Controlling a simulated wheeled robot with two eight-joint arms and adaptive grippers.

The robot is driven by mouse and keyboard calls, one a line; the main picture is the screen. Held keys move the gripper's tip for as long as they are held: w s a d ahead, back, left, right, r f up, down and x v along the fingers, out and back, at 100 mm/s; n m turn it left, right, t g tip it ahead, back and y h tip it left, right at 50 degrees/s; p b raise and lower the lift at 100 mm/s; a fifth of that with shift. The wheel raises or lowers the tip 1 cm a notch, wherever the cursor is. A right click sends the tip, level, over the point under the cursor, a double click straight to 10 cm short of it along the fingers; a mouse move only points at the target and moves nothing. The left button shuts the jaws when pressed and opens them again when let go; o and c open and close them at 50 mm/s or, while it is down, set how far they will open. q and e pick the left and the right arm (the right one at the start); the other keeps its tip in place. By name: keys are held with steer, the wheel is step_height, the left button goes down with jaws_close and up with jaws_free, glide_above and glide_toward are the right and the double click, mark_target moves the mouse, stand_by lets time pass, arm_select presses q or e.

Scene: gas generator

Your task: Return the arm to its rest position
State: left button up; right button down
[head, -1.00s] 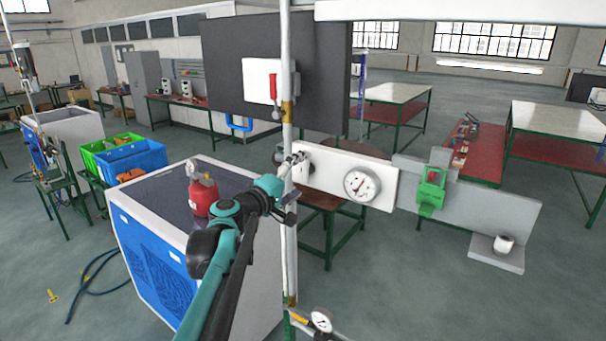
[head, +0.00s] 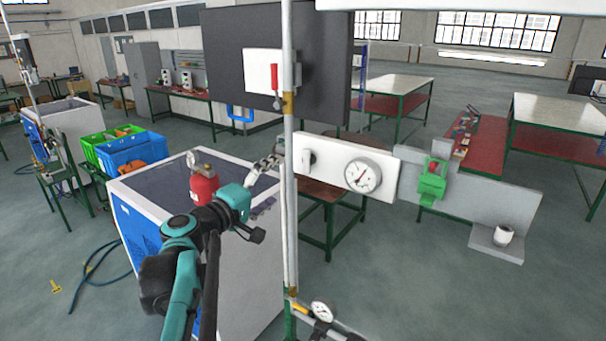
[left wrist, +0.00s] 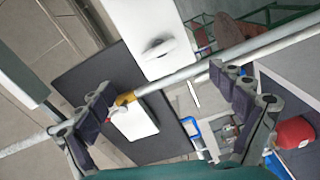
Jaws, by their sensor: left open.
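My left arm comes in from the bottom left of the head view. Its gripper (head: 262,172) is open and empty, just left of the upright pole (head: 288,200) and above the blue and white cabinet (head: 245,265). In the left wrist view the two fingers of the gripper (left wrist: 165,105) stand wide apart, with nothing held between them. The pole (left wrist: 195,69) crosses behind them in that view. The white panel with a knob and gauge (head: 330,155) is to the right of the gripper, apart from it.
A red cylinder with a gauge (head: 203,187) stands on the cabinet close to my left arm. A dark board (head: 235,65) with a red-handled switch is above. Open floor (head: 420,290) lies at right.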

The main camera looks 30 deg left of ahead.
arm_select(q)
steer(key=s+d+f+m+g+h+b, duration=0.15)
steer(key=d+f+b, duration=0.4)
steer(key=f, duration=0.55)
steer(key=s+d+f+m+g+h+b, duration=0.1)
steer(key=s+d+f+m+g+b, duration=0.15)
steer(key=d+f+b, duration=0.55)
steer(key=s+d+f+m+g+h+b, duration=0.1)
steer(key=d+f+m+g+b, duration=0.3)
steer(key=f, duration=0.9)
steer(key=s+d+f+m+g+y+b, duration=0.1)
steer(key=f+b, duration=0.4)
steer(key=f, duration=0.5)
steer(key=s+d+f+m+g+y+b, duration=0.1)
steer(key=s+d+f+m+y+b, duration=0.1)
steer(key=s+f+b, duration=0.3)
steer(key=s+d+f+m+y+b, duration=0.1)
steer(key=s+f+b, duration=0.4)
steer(key=f, duration=0.9)
steer(key=shift+d+f+m+g+y, duration=0.4)
steer(key=shift+d+m, duration=0.1)
steer(key=shift+m, duration=0.7)
